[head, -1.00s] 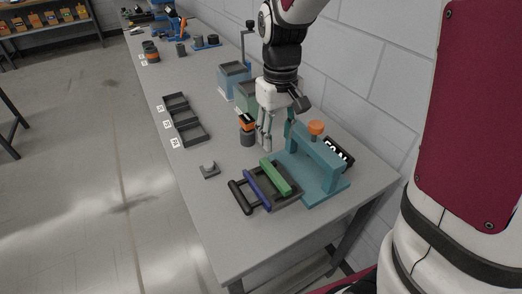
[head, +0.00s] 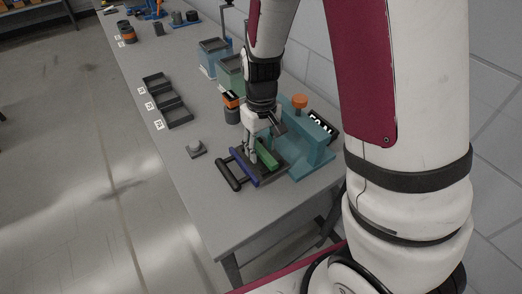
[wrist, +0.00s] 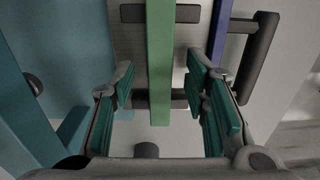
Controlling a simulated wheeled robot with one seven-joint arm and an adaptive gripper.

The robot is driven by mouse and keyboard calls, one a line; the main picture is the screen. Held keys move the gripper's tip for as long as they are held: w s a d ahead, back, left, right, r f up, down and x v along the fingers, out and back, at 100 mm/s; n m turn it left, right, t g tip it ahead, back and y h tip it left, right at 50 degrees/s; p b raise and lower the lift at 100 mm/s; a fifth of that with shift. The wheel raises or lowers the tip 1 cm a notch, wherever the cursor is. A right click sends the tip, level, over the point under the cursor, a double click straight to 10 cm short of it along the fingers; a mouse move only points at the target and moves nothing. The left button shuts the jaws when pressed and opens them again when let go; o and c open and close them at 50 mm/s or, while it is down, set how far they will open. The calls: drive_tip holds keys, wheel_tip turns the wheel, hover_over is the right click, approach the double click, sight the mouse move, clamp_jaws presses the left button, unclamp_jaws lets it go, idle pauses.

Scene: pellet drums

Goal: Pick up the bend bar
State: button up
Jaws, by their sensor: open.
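Colored bars lie across a dark rack beside the teal press (head: 312,152); no label shows which one is the bend bar. The green bar (head: 267,155) is nearest the press, and in the wrist view it (wrist: 160,60) runs between my fingers. The blue bar (head: 243,167) lies beside it, and in the wrist view it (wrist: 221,45) is just outside my right finger. My gripper (wrist: 160,78) is open, with a finger on each side of the green bar and gaps visible. In the head view my gripper (head: 262,153) is low over the rack and partly covers the green bar.
A dark handle (head: 228,174) forms the rack's left end. Dark trays (head: 166,102), an orange-banded cylinder (head: 231,106) and blue and green boxes (head: 213,57) stand farther back. The front table corner is clear.

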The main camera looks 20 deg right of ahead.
clamp_jaws()
drive_tip(key=shift+r, duration=0.1)
